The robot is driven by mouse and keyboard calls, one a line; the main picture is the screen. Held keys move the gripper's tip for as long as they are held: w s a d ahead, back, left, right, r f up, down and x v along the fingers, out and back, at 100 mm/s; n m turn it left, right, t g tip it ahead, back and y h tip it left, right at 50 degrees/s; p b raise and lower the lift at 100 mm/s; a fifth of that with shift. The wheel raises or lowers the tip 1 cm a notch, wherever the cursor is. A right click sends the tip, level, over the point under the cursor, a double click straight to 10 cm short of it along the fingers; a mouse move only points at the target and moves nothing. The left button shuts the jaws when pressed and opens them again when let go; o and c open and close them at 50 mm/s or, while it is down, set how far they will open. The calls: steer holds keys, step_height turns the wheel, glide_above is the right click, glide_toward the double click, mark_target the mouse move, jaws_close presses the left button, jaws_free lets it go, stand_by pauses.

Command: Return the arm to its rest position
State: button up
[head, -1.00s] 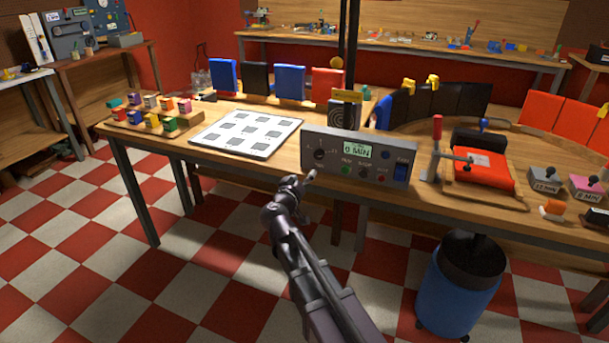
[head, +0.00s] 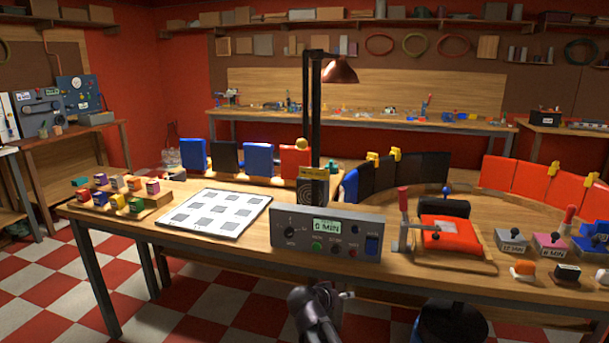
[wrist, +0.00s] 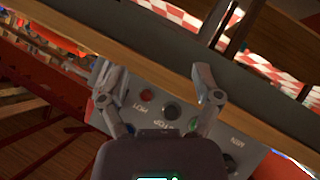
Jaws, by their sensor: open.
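My gripper (wrist: 160,95) is open and empty in the wrist view, its two fingers spread with nothing between them. Behind the fingers in that view is the grey control box (wrist: 175,110) with its buttons. In the head view my arm shows at the bottom centre, in front of the bench edge and below the control box (head: 300,245). The gripper's fingers are small and partly hidden there.
The workbench (head: 225,260) spans the view. On it are a white board with grey squares (head: 215,212), colored blocks on a wooden rack (head: 150,205), a red pad in a clamp fixture (head: 450,238) and labelled weights (head: 512,243). A dark bin (head: 450,325) stands under the bench.

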steer(key=s+d+f+g+y, duration=0.4)
steer(key=s, duration=0.4)
steer(key=s+d+f+g+y, duration=0.3)
steer(key=s+f+g+y, duration=0.15)
steer(key=s, duration=0.45)
step_height(320, 180, up, 17)
steer(key=p, duration=1.7)
steer(key=shift+w+r+n+h+p, duration=0.2)
steer(key=shift+n+h+p, duration=0.1)
steer(key=shift+n+h, duration=0.15)
steer(key=shift+d, duration=0.1)
